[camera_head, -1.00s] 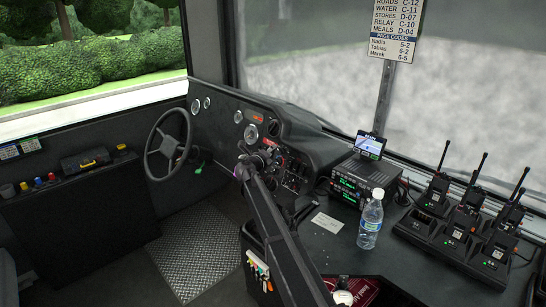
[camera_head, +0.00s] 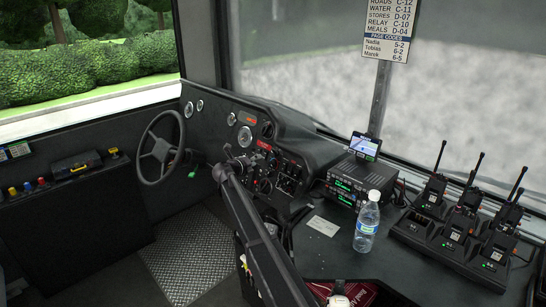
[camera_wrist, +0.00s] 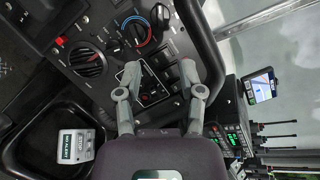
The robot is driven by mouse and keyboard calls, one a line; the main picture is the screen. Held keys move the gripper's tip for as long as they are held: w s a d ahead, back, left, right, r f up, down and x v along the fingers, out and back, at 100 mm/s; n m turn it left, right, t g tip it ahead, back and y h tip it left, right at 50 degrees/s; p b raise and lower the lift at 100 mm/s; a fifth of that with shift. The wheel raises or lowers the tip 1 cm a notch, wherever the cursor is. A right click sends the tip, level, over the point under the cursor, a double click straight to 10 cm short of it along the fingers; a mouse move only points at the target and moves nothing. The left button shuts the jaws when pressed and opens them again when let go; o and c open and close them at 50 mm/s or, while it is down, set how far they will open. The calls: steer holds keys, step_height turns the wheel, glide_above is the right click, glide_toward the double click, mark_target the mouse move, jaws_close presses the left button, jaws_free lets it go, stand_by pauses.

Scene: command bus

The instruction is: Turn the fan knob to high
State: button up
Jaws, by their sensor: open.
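No contact with either knob shows. In the head view my gripper (camera_head: 238,160) is in front of the dash panel (camera_head: 290,172), partly hiding it.
A steering wheel (camera_head: 161,148) is left of my gripper. A radio unit (camera_head: 356,180), a water bottle (camera_head: 367,224) and several handheld radios in chargers (camera_head: 432,225) stand on the counter to the right. A grey device (camera_wrist: 76,145) lies in a tray below the panel.

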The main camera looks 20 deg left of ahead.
mark_target(275, 154)
steer(key=b+x, duration=0.2)
steer(key=x, duration=1.1)
steer(key=shift+a+b, duration=0.1)
steer(key=shift+b, duration=0.25)
